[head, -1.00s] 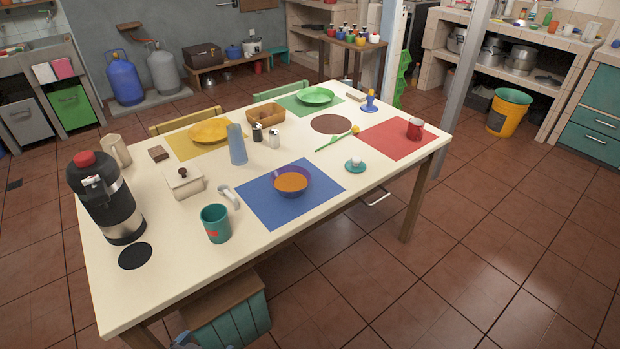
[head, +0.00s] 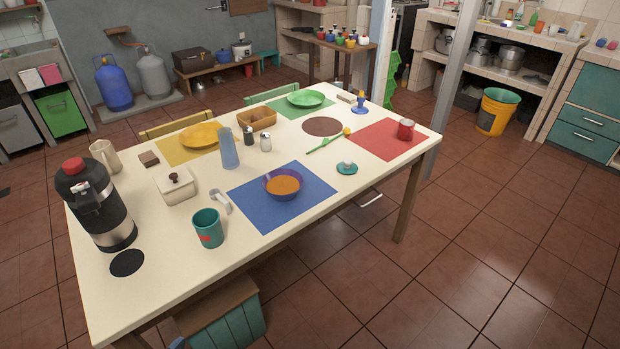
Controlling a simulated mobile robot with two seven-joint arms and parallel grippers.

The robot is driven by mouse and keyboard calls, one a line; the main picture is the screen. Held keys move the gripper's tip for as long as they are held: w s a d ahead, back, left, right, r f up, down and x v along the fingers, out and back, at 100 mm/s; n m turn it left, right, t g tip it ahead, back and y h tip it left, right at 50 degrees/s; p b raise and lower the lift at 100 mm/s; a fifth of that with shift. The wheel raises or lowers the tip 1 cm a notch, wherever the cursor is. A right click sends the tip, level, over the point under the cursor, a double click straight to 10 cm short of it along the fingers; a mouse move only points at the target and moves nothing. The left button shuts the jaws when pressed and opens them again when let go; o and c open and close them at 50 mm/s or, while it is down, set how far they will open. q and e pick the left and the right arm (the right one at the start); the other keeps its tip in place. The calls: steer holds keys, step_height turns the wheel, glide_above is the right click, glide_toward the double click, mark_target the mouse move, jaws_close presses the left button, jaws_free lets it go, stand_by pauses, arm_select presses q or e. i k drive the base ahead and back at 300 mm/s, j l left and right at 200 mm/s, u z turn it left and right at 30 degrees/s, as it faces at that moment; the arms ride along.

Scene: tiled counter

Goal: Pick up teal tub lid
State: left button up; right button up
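A small teal round piece with a pale knob or rounded top (head: 347,167) lies on the cream table (head: 330,208), near its front edge in the head view. It is the thing that best fits the teal tub lid, but it is too small to be sure. It sits between the blue mat (head: 247,203) and the red mat (head: 375,138), with nothing touching it. No teal tub shows clearly beside it. Neither of my grippers is in view.
A purple bowl (head: 284,184) stands on the blue mat and a red mug (head: 405,130) on the red mat. A green-stemmed flower (head: 325,143) lies behind the teal piece. A teal mug (head: 208,228) and black flask (head: 97,205) stand left.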

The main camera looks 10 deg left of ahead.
mark_target(347, 167)
steer(key=i+l+u, duration=0.15)
steer(key=i+l, duration=0.25)
steer(key=i+l+u, duration=0.15)
steer(key=i+l, duration=0.25)
steer(key=l, duration=0.2)
